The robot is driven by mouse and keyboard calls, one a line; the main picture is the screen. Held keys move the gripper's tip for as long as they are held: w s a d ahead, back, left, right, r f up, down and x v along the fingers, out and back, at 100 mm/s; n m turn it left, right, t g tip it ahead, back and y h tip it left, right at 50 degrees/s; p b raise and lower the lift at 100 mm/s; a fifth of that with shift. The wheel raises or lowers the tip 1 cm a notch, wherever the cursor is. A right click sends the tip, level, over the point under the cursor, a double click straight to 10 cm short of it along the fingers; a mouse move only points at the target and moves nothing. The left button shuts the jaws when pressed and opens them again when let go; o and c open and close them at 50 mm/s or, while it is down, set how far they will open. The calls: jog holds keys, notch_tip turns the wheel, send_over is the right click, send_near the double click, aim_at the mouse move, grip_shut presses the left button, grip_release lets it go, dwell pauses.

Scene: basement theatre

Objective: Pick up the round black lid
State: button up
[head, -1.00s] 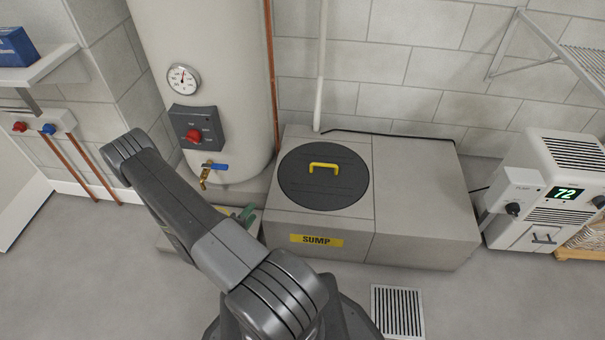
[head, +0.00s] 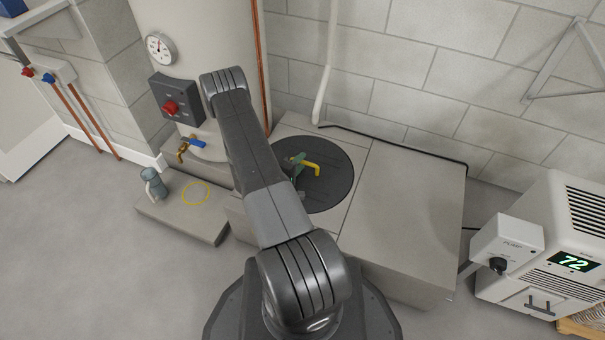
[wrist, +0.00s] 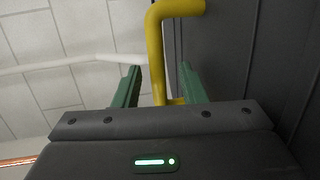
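The round black lid (head: 335,182) lies on the grey sump box, partly hidden behind my arm. Its yellow handle (head: 311,168) stands up from the middle. My gripper (head: 297,165) is at the handle, with a green finger showing there. In the wrist view the yellow handle (wrist: 156,50) passes between the two green fingers of my gripper (wrist: 160,78), with a gap on each side. The fingers are apart and not closed on it. The dark lid surface (wrist: 225,45) fills the right of that view.
The sump box (head: 405,215) has a clear flat top on the right. A tank (head: 190,60) with a valve and gauge stands at the left. A low slab (head: 175,215) holds a small grey-blue object (head: 153,184). A white dehumidifier (head: 545,250) stands at the right.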

jog(key=shift+w+d, duration=0.25)
jog(key=shift+w+d+r, duration=0.1)
jog(key=shift+w+d, duration=0.1)
jog(key=shift+w, duration=0.05)
grip_shut()
dwell(1.0)
